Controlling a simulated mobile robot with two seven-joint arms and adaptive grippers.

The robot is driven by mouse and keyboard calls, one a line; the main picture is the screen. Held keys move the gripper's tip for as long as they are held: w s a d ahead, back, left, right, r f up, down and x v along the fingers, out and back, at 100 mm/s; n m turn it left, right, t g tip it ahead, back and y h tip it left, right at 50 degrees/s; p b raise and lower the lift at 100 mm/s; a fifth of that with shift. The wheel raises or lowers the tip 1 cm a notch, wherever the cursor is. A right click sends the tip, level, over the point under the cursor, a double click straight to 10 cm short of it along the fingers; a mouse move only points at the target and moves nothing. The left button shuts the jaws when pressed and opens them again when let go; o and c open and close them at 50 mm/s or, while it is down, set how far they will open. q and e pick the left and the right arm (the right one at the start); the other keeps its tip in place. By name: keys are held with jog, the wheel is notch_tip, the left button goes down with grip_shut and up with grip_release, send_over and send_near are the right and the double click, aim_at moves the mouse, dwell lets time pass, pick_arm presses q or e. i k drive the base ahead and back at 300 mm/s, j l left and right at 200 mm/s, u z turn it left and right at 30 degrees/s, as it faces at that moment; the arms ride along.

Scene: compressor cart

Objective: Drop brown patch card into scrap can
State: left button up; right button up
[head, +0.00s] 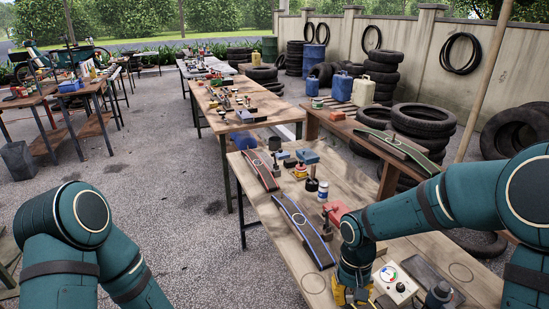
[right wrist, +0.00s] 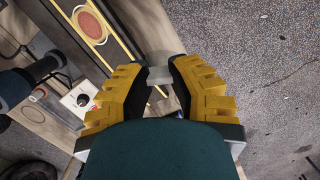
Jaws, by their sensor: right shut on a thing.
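My right gripper (head: 350,294) is low at the front of the near wooden table in the head view, its yellow fingers pointing down. In the right wrist view the right gripper (right wrist: 160,88) is shut on a small pale grey piece (right wrist: 158,74), mostly hidden between the dark pads. I cannot tell whether this is the brown patch card. A brown oval patch (right wrist: 91,25) shows on a dark strip with yellow edges beyond the fingers. A dark grey bucket (head: 18,160) stands on the ground at far left; I cannot tell whether it is the scrap can. My left gripper is out of view.
On the near table (head: 270,240) lie a blue-edged strip (head: 304,230) and a red-edged strip (head: 260,170). A white gauge box (head: 396,284) sits right of the gripper. Gravel (right wrist: 270,75) lies open right of the table in the wrist view.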

aim_at(276, 149)
jog(key=i+j, duration=0.25)
jog(key=i, duration=0.3)
jog(key=i+j, duration=0.25)
jog(key=i, duration=0.35)
jog(key=i+j+u, duration=0.1)
jog(key=i, duration=0.45)
jog(key=i+j, duration=0.3)
jog(key=i, duration=0.3)
jog(key=i+j, duration=0.2)
jog(key=i, duration=0.35)
jog(key=i+j+u, duration=0.1)
jog(key=i, duration=0.5)
jog(key=j, duration=0.1)
